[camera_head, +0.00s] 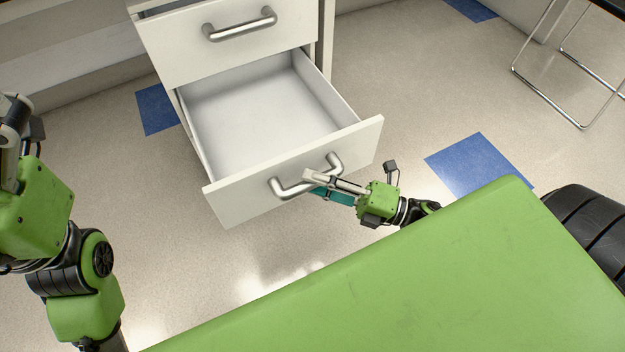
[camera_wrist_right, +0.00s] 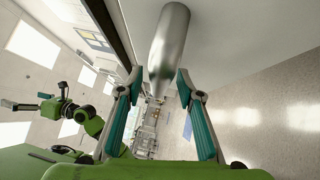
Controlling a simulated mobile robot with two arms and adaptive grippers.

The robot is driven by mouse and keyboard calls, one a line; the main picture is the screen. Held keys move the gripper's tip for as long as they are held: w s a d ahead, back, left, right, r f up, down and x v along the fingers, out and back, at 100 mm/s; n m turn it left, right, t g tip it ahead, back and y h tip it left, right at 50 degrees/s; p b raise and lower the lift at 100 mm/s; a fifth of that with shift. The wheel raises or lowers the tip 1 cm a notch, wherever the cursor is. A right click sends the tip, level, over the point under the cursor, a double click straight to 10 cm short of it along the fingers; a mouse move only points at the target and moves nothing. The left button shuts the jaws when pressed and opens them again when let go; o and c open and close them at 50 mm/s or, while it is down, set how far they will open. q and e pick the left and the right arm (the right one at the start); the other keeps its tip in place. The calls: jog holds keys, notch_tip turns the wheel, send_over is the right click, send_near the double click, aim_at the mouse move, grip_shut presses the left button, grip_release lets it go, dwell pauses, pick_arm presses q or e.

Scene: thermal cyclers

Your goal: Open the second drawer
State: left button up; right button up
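A white drawer (camera_head: 290,172) below another drawer is pulled far out of its cabinet and looks empty inside. Its silver bar handle (camera_head: 290,187) is on the front panel. My right gripper (camera_head: 318,184) is at the right part of this handle. In the right wrist view, the teal-padded fingers of my right gripper (camera_wrist_right: 158,86) are spread apart. The handle bar (camera_wrist_right: 169,45) lies between and ahead of the tips, closer to the right one, with a gap to the left one. My left gripper (camera_head: 14,122) is at the left edge, partly cut off, and its fingers are unclear.
The upper drawer (camera_head: 270,50) with its own handle (camera_head: 240,25) sits above the open one. A metal-framed chair or stool (camera_head: 550,85) stands at the upper right. The floor (camera_head: 420,85) between it and the cabinet is clear.

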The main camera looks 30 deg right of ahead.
jog(key=v, duration=1.1)
jog(key=shift+d, duration=0.2)
jog(key=shift+s, duration=0.1)
